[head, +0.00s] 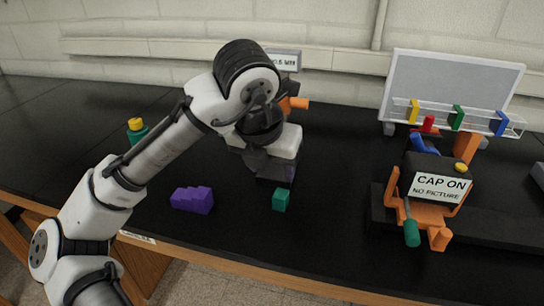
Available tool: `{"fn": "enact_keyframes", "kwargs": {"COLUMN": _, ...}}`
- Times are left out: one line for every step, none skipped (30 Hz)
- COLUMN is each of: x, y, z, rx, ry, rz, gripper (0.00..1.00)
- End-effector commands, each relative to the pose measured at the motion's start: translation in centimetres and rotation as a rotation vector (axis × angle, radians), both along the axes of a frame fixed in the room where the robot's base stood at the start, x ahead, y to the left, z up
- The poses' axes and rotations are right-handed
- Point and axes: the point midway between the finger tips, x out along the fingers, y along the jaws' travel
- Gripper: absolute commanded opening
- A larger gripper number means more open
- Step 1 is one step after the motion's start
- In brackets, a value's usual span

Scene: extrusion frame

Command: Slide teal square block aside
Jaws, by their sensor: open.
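The teal square block (281,199) stands on the black bench top, in front of my gripper. My gripper (276,174) hangs from the white wrist just behind the block, pointing down, with its dark fingers low over the bench. It is open and nothing shows held in it. I cannot tell from this view whether a finger touches the block.
A purple stepped block (192,200) lies to the left, near the front edge. A teal-and-yellow object (137,130) stands behind my arm. Bench between is clear. A whiteboard (450,85) stands behind.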

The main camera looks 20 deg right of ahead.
Motion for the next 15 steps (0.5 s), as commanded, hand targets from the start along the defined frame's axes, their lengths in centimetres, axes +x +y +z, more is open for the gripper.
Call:
{"fn": "enact_keyframes", "kwargs": {"x": 0.0, "y": 0.0, "z": 0.0, "rx": 0.000, "ry": 0.000, "rz": 0.001, "gripper": 0.53}}
{"fn": "enact_keyframes", "kwargs": {"x": 0.0, "y": 0.0, "z": 0.0, "rx": 0.000, "ry": 0.000, "rz": 0.001, "gripper": 0.53}}
{"fn": "enact_keyframes", "kwargs": {"x": 0.0, "y": 0.0, "z": -0.1, "rx": -0.002, "ry": 0.000, "rz": 0.001, "gripper": 0.53}}
{"fn": "enact_keyframes", "kwargs": {"x": 0.0, "y": 0.0, "z": 0.0, "rx": -0.002, "ry": 0.000, "rz": 0.001, "gripper": 0.53}}
{"fn": "enact_keyframes", "kwargs": {"x": 0.0, "y": 0.0, "z": 0.0, "rx": -0.002, "ry": 0.000, "rz": 0.001, "gripper": 0.53}}
{"fn": "enact_keyframes", "kwargs": {"x": 0.0, "y": 0.0, "z": 0.0, "rx": -0.003, "ry": 0.000, "rz": 0.002, "gripper": 0.53}}
{"fn": "enact_keyframes", "kwargs": {"x": 0.1, "y": 0.0, "z": -0.1, "rx": -0.003, "ry": 0.000, "rz": 0.002, "gripper": 0.53}}
{"fn": "enact_keyframes", "kwargs": {"x": 0.1, "y": -0.1, "z": -0.1, "rx": -0.003, "ry": 0.000, "rz": 0.002, "gripper": 0.53}}
{"fn": "enact_keyframes", "kwargs": {"x": 0.1, "y": -0.1, "z": -0.3, "rx": -0.003, "ry": 0.000, "rz": 0.003, "gripper": 0.53}}
{"fn": "enact_keyframes", "kwargs": {"x": 0.2, "y": -0.1, "z": -0.4, "rx": -0.003, "ry": 0.001, "rz": 0.003, "gripper": 0.53}}
{"fn": "enact_keyframes", "kwargs": {"x": 0.2, "y": -0.2, "z": -0.6, "rx": -0.003, "ry": 0.001, "rz": 0.003, "gripper": 0.53}}
{"fn": "enact_keyframes", "kwargs": {"x": 0.4, "y": -0.3, "z": -1.0, "rx": -0.004, "ry": 0.001, "rz": 0.004, "gripper": 0.53}}
{"fn": "enact_keyframes", "kwargs": {"x": 0.5, "y": -0.4, "z": -1.3, "rx": -0.004, "ry": 0.001, "rz": 0.004, "gripper": 0.53}}
{"fn": "enact_keyframes", "kwargs": {"x": 0.6, "y": -0.5, "z": -1.7, "rx": -0.004, "ry": 0.002, "rz": 0.004, "gripper": 0.53}}
{"fn": "enact_keyframes", "kwargs": {"x": 0.8, "y": -0.6, "z": -2.3, "rx": -0.004, "ry": 0.002, "rz": 0.004, "gripper": 0.53}}
